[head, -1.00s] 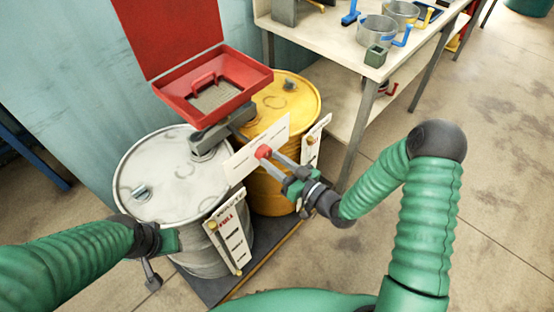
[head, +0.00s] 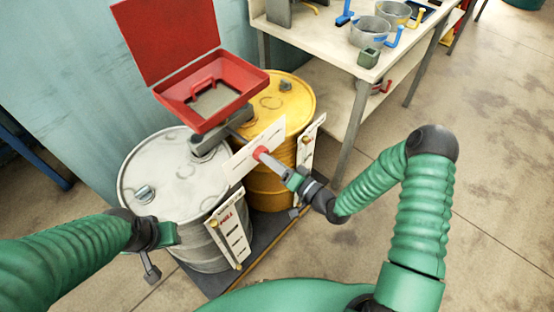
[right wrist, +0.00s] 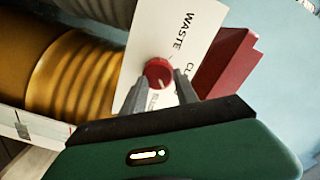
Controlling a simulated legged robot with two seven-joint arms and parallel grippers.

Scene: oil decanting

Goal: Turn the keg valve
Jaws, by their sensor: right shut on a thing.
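The keg valve shows as a round red knob (head: 260,152) on a white plate (head: 243,163) between the white drum (head: 165,175) and the yellow drum (head: 272,105). My right gripper (head: 270,159) is shut on the knob, with its fingers seen nearly edge-on. In the right wrist view the knob (right wrist: 158,73) sits between the two grey fingertips (right wrist: 158,87). The plate there (right wrist: 190,30) reads "WASTE" and a partly hidden word starting "CL". My left gripper (head: 158,250) hangs by the front of the white drum, away from the valve; its jaw opening is unclear.
An open red box (head: 212,100) sits above the drums. A workbench (head: 335,50) with metal pots (head: 369,32) stands behind right. The floor at right is clear.

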